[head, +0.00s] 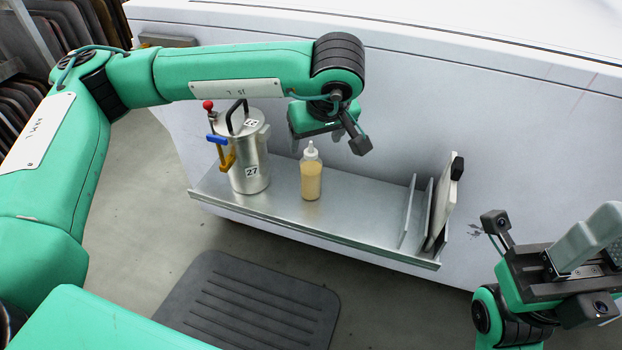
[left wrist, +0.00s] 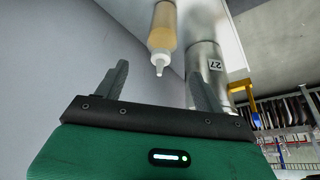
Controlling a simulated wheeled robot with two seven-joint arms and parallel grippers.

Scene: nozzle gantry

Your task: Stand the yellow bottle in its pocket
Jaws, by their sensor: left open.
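The yellow bottle (head: 311,179) stands upright on the steel shelf, with a white cap and nozzle. It also shows in the left wrist view (left wrist: 164,28), its nozzle pointing towards my left gripper. My left gripper (left wrist: 160,72) is open and empty, its two fingers spread either side of the nozzle's line, apart from the bottle. I cannot make out the pocket.
A steel canister (head: 248,160) labelled 27, with red, blue and yellow fittings, stands left of the bottle. Upright plates (head: 424,214) stand at the right end of the shelf (head: 350,212). The shelf between bottle and plates is clear. A dark mat (head: 250,305) lies on the floor.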

